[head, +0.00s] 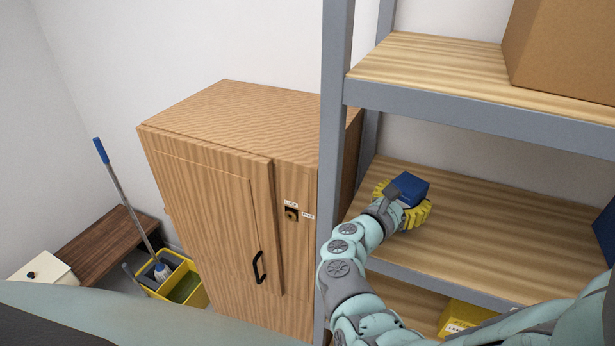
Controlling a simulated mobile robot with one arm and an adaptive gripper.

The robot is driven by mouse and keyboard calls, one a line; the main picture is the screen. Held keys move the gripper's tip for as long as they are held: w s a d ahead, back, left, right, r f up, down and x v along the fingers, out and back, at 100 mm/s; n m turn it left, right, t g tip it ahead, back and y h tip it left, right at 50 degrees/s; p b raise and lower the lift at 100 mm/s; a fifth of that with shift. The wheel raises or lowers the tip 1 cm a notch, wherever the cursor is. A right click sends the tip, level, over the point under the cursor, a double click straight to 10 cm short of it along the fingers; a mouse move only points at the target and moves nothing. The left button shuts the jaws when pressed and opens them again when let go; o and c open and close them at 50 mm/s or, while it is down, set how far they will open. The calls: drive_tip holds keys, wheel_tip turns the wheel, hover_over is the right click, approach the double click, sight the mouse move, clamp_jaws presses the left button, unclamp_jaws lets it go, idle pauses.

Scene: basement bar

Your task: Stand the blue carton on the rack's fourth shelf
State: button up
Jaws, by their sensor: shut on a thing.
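The blue carton (410,188) is in the head view, small and dark blue, at the left part of a wooden rack shelf (500,231). My gripper (404,205) has yellow fingers on both sides of the carton and is shut on it. The carton's lower part is hidden by my gripper, so I cannot tell whether it touches the shelf board. The rack has grey metal uprights (334,150) and wooden boards. Another shelf (430,62) is above this one and one more (400,304) is below.
A large cardboard box (562,50) stands on the shelf above. A dark blue thing (606,232) is at the right edge of the carton's shelf. A yellow box (465,317) is on the lower shelf. A wooden cabinet (215,190) stands left of the rack. The shelf's middle is clear.

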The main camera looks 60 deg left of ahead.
drive_tip(key=shift+s+a+f, duration=0.1)
drive_tip(key=shift+s+f, duration=0.05)
drive_tip(key=shift+f, duration=0.9)
drive_tip(key=shift+f, duration=0.2)
drive_tip(key=o, duration=1.2)
drive_tip(key=shift+r, duration=0.2)
drive_tip(key=s+b, duration=0.1)
drive_tip(key=s, duration=0.1)
drive_tip(key=s+b, duration=0.1)
drive_tip(key=s, duration=0.1)
drive_tip(key=s+d, duration=0.1)
drive_tip(key=s, duration=0.1)
drive_tip(key=shift+s+f+b, duration=0.15)
drive_tip(key=shift+s+b, duration=0.2)
drive_tip(key=shift+b, duration=0.05)
drive_tip(key=shift+s+d, duration=0.1)
drive_tip(key=shift+s, duration=0.25)
